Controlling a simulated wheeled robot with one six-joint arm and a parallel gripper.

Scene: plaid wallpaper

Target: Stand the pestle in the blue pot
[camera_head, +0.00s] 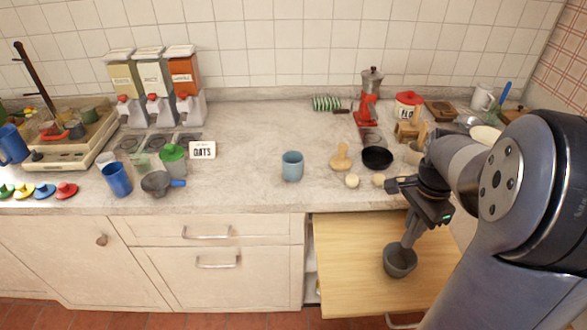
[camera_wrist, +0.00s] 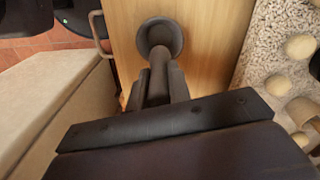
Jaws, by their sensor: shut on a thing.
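The pestle (camera_head: 409,236) is grey and held roughly upright, its lower end at the mouth of a dark grey mortar (camera_head: 400,263). Its shaft also shows in the wrist view (camera_wrist: 159,68), leading down to the round mortar (camera_wrist: 158,31). I cannot tell whether it touches the mortar. My gripper (camera_head: 415,215) is shut on the pestle's upper part; its fingers flank the shaft in the wrist view (camera_wrist: 158,88). A pale blue pot (camera_head: 292,166) stands upright on the counter, left of my gripper. A darker blue cup (camera_head: 117,180) stands farther left.
The mortar stands on a wooden pull-out board (camera_head: 345,255) below counter height. A wooden pear-shaped object (camera_head: 341,157), a black bowl (camera_head: 377,158) and pale round things (camera_head: 352,181) lie right of the pale blue pot. The counter around that pot is mostly clear.

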